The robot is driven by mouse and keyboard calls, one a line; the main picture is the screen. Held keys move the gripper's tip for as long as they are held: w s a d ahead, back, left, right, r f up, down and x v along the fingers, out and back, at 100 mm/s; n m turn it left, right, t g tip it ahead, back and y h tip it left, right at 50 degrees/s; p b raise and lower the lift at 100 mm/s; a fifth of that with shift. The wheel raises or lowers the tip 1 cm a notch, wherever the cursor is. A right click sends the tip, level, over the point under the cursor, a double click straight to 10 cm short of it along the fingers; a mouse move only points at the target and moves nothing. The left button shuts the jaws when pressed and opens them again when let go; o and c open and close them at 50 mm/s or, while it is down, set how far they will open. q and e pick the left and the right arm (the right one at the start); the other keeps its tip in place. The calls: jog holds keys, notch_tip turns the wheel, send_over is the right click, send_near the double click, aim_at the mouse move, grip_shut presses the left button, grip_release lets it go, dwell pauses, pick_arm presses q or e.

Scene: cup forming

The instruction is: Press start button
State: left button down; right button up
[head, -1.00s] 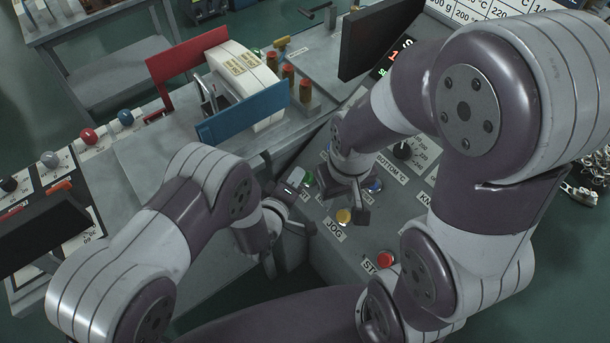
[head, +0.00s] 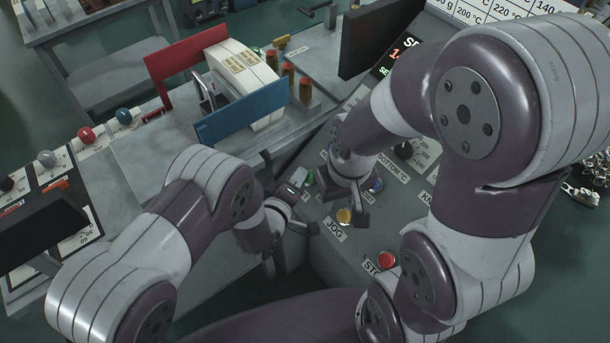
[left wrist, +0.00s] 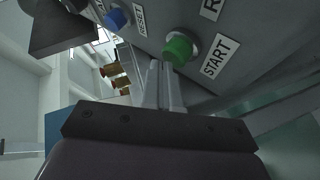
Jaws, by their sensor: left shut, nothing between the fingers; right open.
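The green start button (left wrist: 177,50) sits on the grey panel beside its START label (left wrist: 220,57). In the head view the green button (head: 308,178) is partly hidden. My left gripper (head: 299,181) is shut and empty, close by the button. In the left wrist view its fingers (left wrist: 162,80) point at the button's lower left edge; I cannot tell whether they touch it. My right gripper (head: 345,200) is open and empty over the panel, to the right of my left gripper, near the yellow JOG button (head: 344,216).
A red stop button (head: 386,259) lies to the lower right. A blue RESET button (left wrist: 116,18) is beside the start button. A machine with red (head: 186,66) and blue plates (head: 241,111) stands at the back left. A dark screen (head: 374,38) stands behind my right arm.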

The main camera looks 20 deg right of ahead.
pick_arm(q)
jog(key=shift+d+f, duration=0.15)
jog(key=shift+f, duration=0.1)
jog(key=shift+r, duration=0.15)
dwell(0.4)
jog(key=shift+s+a+r+p, duration=0.15)
jog(key=shift+a+r+p, duration=0.35)
jog(key=shift+r, duration=0.1)
jog(key=shift+r, duration=0.1)
jog(key=a+r+p, duration=0.1)
jog(key=r+p, duration=0.1)
jog(key=s+a+r+p, duration=0.1)
jog(key=r+p, duration=0.1)
jog(key=shift+a, duration=0.4)
dwell(0.5)
